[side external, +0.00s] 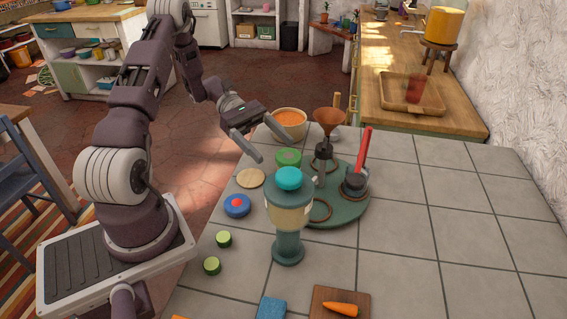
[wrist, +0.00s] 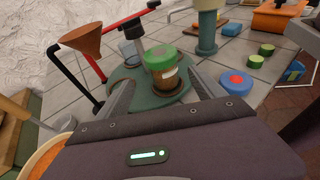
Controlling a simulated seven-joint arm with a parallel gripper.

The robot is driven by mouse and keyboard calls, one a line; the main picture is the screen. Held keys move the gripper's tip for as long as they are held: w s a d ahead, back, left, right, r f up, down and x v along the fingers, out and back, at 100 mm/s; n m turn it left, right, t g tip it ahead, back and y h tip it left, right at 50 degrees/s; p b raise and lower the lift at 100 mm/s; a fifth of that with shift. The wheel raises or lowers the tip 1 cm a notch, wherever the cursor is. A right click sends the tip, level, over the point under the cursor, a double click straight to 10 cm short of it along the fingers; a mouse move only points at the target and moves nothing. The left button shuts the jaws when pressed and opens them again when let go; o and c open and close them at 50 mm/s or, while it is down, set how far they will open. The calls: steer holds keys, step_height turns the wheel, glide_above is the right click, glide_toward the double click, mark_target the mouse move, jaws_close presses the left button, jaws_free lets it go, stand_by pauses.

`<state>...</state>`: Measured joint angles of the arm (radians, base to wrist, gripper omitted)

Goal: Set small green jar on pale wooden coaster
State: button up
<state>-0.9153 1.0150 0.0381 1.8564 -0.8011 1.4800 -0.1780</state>
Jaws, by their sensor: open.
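The small green jar (wrist: 162,70) has a green lid and a clear body with brownish contents and a pale label. It stands upright on a green round tray (wrist: 120,74). In the side external view its green lid (side external: 288,157) shows, with its lower part hidden behind a tall teal-lidded container. The pale wooden coaster (side external: 250,178) lies bare on the tiled counter to the jar's left; I cannot make it out in the wrist view. My gripper (side external: 272,149) is open and empty, above and close to the jar. In the wrist view its fingers (wrist: 163,82) lie either side of the jar.
The tall container (side external: 289,215) stands in front of the jar. A funnel stand (side external: 325,150) and a red-handled pot (side external: 356,182) crowd the tray. A bowl of orange food (side external: 289,123) sits behind. A blue disc (side external: 236,205) lies near the coaster. The counter's right side is clear.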

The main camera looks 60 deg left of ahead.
mark_target(287, 160)
steer(key=shift+s+f+h, duration=0.25)
steer(key=shift+h, duration=0.55)
steer(key=shift+s+a+t+h, duration=0.15)
steer(key=shift+t+h, duration=0.15)
steer(key=shift+h, duration=0.3)
steer(key=shift+d, duration=0.3)
steer(key=d, duration=0.2)
steer(key=w+d, duration=0.1)
steer(key=d, duration=0.3)
steer(key=shift+w+d, duration=0.2)
steer(key=shift+w, duration=0.05)
